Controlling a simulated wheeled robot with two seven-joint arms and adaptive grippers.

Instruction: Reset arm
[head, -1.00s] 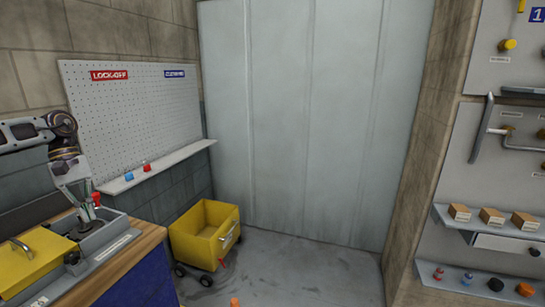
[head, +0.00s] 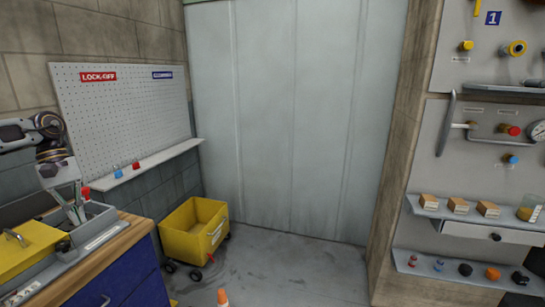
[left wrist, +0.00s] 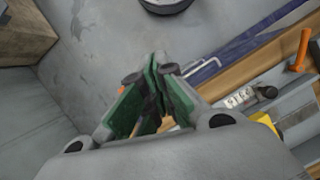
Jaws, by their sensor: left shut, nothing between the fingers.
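My left arm comes in at the left edge of the head view, and its gripper (head: 76,214) points down at the grey tray on the workbench. It overlaps the tray in the picture, and I cannot tell whether it touches. In the left wrist view the green-padded fingers (left wrist: 156,64) come together at their tips with nothing between them. My right gripper is not in view.
The wooden-topped workbench (head: 118,241) holds a grey tray (head: 98,232) and a yellow lidded box (head: 25,250). A yellow cart (head: 190,235) and orange cone (head: 222,297) stand on the floor. Wall shelves (head: 470,264) hold small parts at right. The middle floor is clear.

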